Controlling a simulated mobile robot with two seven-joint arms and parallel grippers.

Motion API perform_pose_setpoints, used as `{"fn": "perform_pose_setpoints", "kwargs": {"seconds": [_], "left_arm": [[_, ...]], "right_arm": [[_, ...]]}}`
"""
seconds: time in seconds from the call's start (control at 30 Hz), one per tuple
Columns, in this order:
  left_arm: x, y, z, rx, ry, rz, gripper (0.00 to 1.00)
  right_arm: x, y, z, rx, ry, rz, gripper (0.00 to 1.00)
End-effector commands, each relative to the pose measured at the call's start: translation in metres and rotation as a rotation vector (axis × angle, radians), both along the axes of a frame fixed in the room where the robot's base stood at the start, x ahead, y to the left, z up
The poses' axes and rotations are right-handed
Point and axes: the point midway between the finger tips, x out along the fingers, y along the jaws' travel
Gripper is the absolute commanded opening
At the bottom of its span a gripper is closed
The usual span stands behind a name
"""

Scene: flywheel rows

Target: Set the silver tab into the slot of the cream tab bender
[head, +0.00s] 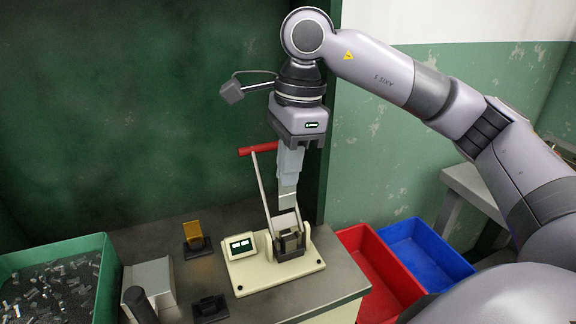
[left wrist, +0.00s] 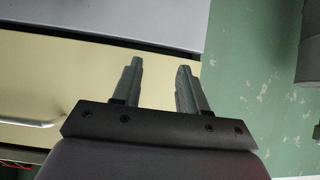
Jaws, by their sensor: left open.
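The cream tab bender (head: 262,275) stands on the bench, with a red-handled lever (head: 258,149) leaning up to the left and a small display on its base. My right gripper (head: 289,172) points down above the bender's dark metal block. It looks shut on the silver tab (head: 288,190), a pale strip hanging upright below the fingers. The tab's lower end is close to the block; I cannot tell whether it is in the slot, which is hidden. My left gripper (left wrist: 159,68) shows only in the left wrist view, open and empty.
A green bin (head: 105,285) of small metal pieces is at the left. A yellow piece (head: 193,229) stands in a black holder, and another black holder (head: 210,308) is at the front. A grey box (head: 150,280), red bin (head: 375,265) and blue bin (head: 428,252) are also near.

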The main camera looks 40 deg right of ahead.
Motion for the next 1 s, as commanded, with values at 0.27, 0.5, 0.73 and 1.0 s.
{"fn": "perform_pose_setpoints", "kwargs": {"seconds": [0.27,0.5,0.73,1.0], "left_arm": [[0.000,0.000,-0.022,0.000,0.000,0.000,0.43],[0.000,0.000,-0.042,0.000,0.000,0.000,0.43],[0.000,0.000,-0.044,0.000,0.002,0.000,0.43],[0.000,0.000,-0.046,0.000,0.000,0.000,0.43]], "right_arm": [[0.000,0.000,-0.025,-0.001,0.002,0.000,0.00],[0.000,0.000,-0.049,-0.001,0.002,0.000,0.00],[0.000,0.000,-0.051,0.000,0.001,0.000,0.00],[0.000,0.000,-0.054,-0.001,0.001,0.000,0.00]]}}
